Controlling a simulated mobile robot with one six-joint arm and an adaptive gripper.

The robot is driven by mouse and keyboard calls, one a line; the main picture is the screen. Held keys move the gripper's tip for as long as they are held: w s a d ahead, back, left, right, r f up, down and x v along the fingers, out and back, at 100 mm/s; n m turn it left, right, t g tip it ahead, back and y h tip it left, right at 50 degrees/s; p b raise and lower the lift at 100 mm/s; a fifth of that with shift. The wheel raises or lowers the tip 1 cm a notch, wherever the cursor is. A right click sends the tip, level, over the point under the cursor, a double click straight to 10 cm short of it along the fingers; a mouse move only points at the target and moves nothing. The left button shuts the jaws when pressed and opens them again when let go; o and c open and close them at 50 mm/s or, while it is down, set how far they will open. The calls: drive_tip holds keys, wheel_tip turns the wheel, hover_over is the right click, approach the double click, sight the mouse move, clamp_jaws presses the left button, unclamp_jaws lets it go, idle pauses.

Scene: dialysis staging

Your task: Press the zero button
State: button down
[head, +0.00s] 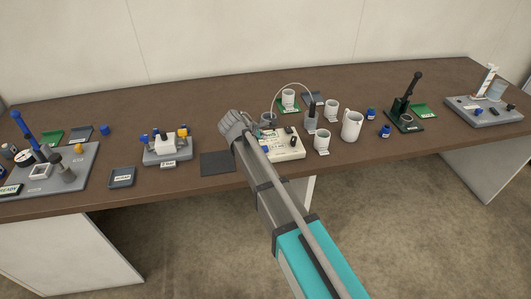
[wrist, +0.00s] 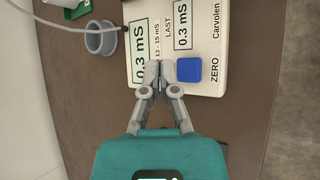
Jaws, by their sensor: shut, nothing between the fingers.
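The zero button is a blue square (wrist: 187,70) on a white meter panel (wrist: 205,40), next to the printed word ZERO in the wrist view. The panel also carries displays reading 0.3 mS. My gripper (wrist: 160,70) is shut and empty. Its fingertips appear over the panel, just left of the blue button in the wrist view; I cannot tell whether they touch the panel.
A grey ring-shaped cup (wrist: 101,38) with a cable stands beside the panel. White mugs (head: 352,125) and (head: 322,140) stand to the meter's right. A dark mat (head: 217,163) lies to its left. A grey station (head: 60,170) fills the table's left end.

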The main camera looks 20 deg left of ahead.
sight(266, 145)
drive_tip(key=shift+f+b, duration=0.95)
drive_tip(key=shift+f, duration=0.35)
drive_tip(key=shift+s+f+b, duration=0.1)
drive_tip(key=shift+f+b, duration=0.8)
drive_tip(key=shift+b, duration=0.05)
idle(1.7)
drive_tip(key=shift+r, duration=0.1)
drive_tip(key=shift+r+p, duration=0.85)
drive_tip(key=shift+p, duration=0.15)
wheel_tip(266, 145, up, 5)
drive_tip(key=p, duration=0.5)
idle(0.4)
idle(0.7)
